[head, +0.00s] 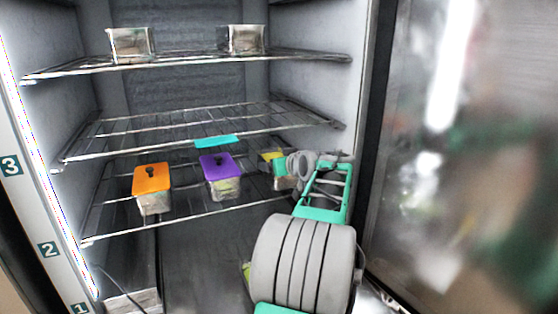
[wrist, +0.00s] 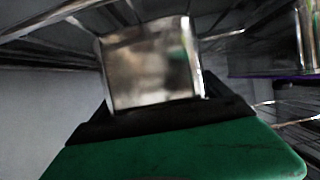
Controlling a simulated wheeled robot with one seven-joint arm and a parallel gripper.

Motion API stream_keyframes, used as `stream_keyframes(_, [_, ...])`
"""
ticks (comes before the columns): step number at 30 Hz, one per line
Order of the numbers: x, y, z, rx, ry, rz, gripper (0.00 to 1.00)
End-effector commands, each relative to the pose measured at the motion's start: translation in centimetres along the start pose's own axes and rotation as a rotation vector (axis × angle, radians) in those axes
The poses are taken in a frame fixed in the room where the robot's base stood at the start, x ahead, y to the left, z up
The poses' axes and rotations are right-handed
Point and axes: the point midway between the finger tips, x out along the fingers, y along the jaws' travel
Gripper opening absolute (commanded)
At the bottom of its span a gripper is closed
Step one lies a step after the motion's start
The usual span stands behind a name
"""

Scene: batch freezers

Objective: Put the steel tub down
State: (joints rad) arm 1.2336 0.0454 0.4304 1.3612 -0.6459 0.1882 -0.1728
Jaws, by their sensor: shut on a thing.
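My gripper (head: 300,165) is at the right side of the lower shelf, beyond my green and grey arm. In the wrist view a steel tub (wrist: 152,62) with shiny walls sits right at my gripper, which is shut on it. In the head view my gripper and wrist hide most of this spot. A yellow patch (head: 272,156) shows just left of my gripper; I cannot tell whether it belongs to the held tub. I cannot tell whether the tub's base touches the shelf.
A purple-lidded tub (head: 222,176) and an orange-lidded tub (head: 152,185) stand left on the lower wire shelf (head: 110,233). A teal lid (head: 216,142) shows behind. Two steel tubs (head: 128,44) (head: 246,40) stand on the top shelf. The freezer door (head: 465,170) is open at right.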

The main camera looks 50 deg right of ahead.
Motion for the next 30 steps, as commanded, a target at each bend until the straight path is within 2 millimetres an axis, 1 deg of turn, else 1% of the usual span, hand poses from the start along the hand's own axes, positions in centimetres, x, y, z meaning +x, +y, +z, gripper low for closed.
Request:
stream_keyframes(1, [-0.1, 0.0, -0.4, -0.004, 0.008, 0.002, 0.14])
stream_keyframes(9, [0.0, 0.0, 0.0, -0.004, 0.008, 0.001, 0.14])
stream_keyframes(10, [0.1, 0.0, 0.3, -0.002, 0.003, 0.000, 0.88])
stream_keyframes(12, [0.1, 0.0, 0.2, -0.002, 0.002, 0.000, 0.94])
stream_keyframes(15, [0.1, 0.0, 0.2, -0.001, 0.002, 0.000, 1.00])
stream_keyframes(21, [0.0, 0.0, 0.1, -0.002, 0.002, 0.000, 1.00])
stream_keyframes(24, [-0.3, 0.0, -0.2, -0.002, 0.003, 0.001, 1.00])
stream_keyframes(26, [-1.2, 0.0, 0.0, -0.002, 0.004, 0.001, 1.00])
stream_keyframes(29, [-3.5, 0.1, 0.1, -0.003, 0.006, 0.004, 1.00])
stream_keyframes(30, [-4.7, 0.2, 0.1, -0.002, 0.005, 0.005, 1.00])
